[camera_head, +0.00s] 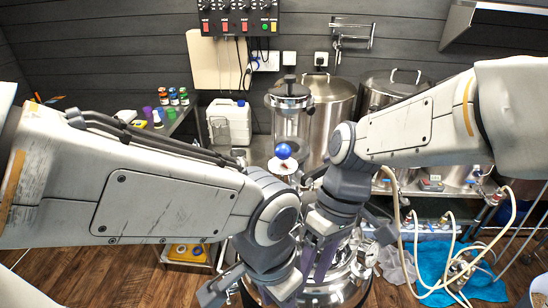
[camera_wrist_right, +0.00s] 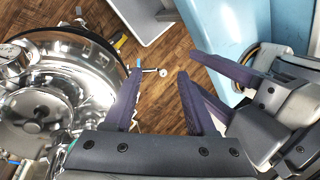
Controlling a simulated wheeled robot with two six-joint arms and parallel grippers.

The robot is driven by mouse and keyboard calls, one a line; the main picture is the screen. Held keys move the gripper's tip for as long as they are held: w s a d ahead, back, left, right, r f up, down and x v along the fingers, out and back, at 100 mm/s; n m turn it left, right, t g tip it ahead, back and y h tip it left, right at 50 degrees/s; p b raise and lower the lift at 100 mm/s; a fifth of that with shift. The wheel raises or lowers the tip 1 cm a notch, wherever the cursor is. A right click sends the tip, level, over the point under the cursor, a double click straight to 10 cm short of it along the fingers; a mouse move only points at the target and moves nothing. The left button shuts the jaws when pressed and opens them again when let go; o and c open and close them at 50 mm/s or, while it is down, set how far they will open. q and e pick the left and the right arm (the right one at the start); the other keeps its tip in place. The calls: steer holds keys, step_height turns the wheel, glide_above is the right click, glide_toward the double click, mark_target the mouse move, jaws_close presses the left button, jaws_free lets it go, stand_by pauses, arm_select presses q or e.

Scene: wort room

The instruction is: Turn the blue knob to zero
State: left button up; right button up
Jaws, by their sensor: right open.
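A round blue knob (camera_head: 284,151) shows in the head view near the middle, above a pale disc and in front of a glass-walled vessel. I cannot read its setting or any zero mark. My right gripper (camera_head: 316,262) is below the knob, pointing down near a shiny steel vessel and apart from the knob. The right wrist view shows its purple fingers (camera_wrist_right: 160,73) spread with nothing held. The knob is not seen in the right wrist view.
A shiny round vessel (camera_wrist_right: 45,95) stands close to my right gripper. A small metal handle (camera_wrist_right: 150,70) shows beyond the fingertips. Steel pots (camera_head: 328,105), a white canister (camera_head: 228,122) and a switch panel (camera_head: 238,18) are behind. Hoses (camera_head: 400,235) hang at right.

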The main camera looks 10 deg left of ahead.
steer(key=s+d+f+m+t+h+b, duration=0.1)
steer(key=s+d+f+m+t+b, duration=0.15)
steer(key=s+d+f+t, duration=0.2)
steer(key=n+t+y+p, duration=0.3)
steer(key=n+t+y, duration=0.4)
steer(key=t+y, duration=0.5)
glide_toward(276, 161)
step_height(276, 161, up, 3)
steer(key=w+g+y, duration=0.1)
steer(key=g, duration=0.1)
steer(key=shift+w+d+r+t, duration=0.1)
steer(key=shift+w+r+t, duration=0.15)
steer(key=shift+r, duration=0.05)
steer(key=p+x, duration=0.4)
steer(key=x, duration=0.5)
steer(key=shift+r, duration=0.2)
steer(key=shift+w+a+f+p, duration=0.1)
steer(key=shift+w+a+p, duration=0.25)
steer(key=shift+a, duration=0.1)
arm_select(q)
step_height(276, 161, up, 4)
steer(key=shift+a+r, duration=0.15)
steer(key=shift+r, duration=0.1)
